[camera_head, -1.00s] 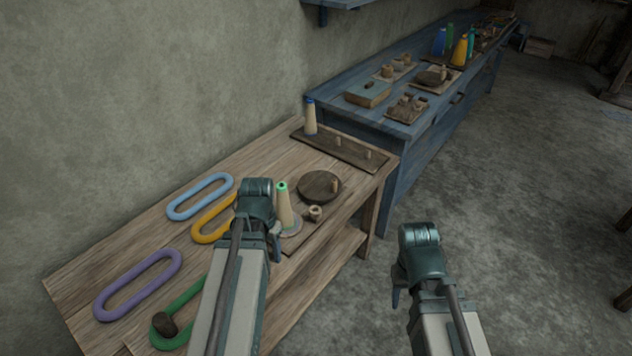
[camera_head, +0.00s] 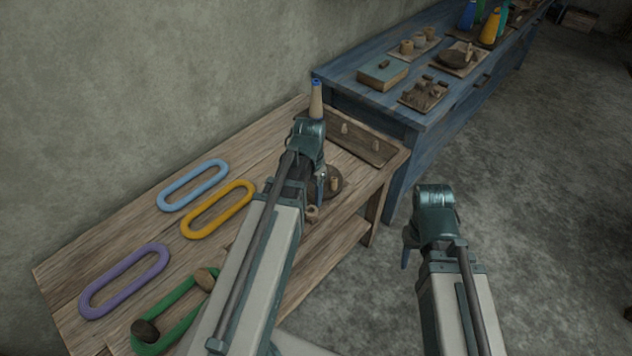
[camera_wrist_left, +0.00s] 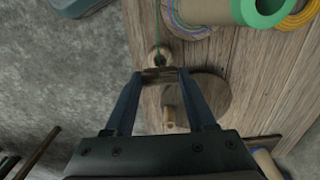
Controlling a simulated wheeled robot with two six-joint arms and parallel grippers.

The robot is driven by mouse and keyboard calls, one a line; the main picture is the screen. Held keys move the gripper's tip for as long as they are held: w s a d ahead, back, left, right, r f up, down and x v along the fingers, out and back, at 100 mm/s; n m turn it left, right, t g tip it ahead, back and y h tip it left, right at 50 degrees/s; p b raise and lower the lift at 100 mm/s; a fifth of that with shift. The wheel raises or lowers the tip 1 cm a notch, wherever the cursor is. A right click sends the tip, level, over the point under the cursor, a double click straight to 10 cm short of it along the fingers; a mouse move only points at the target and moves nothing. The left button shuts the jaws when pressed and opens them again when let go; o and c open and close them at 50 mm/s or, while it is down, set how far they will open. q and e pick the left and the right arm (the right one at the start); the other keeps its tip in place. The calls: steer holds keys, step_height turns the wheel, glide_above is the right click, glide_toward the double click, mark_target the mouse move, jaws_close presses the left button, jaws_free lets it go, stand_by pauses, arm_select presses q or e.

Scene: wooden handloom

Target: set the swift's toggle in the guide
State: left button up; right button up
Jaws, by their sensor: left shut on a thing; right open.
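My left gripper (camera_head: 320,192) is over the front of the wooden table, pointing down; it also shows in the left wrist view (camera_wrist_left: 158,74). Its fingertips are shut on a small brown piece, probably the toggle, mostly hidden between them. Right beside the tips is a small round wooden piece with a dark hole (camera_wrist_left: 157,56), seemingly the guide (camera_head: 312,214). A green thread (camera_wrist_left: 158,22) runs to it. I cannot tell whether the held piece touches it. A dark round disc with a peg (camera_wrist_left: 205,98) lies beside the gripper. My right gripper (camera_head: 407,248) is open, away from the table.
The green-topped cone (camera_wrist_left: 215,10) stands close to the left gripper. Coloured oval loops, including a yellow one (camera_head: 218,209), lie left. Floor around the right gripper is clear.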

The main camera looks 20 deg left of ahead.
mark_target(311, 197)
arm_select(q)
steer(key=shift+f, duration=0.15)
step_height(311, 197, down, 5)
steer(key=b, duration=0.5)
steer(key=shift+r, duration=0.2)
steer(key=o, duration=1.4)
steer(key=shift+r, duration=0.1)
step_height(311, 197, up, 14)
steer(key=p, duration=1.4)
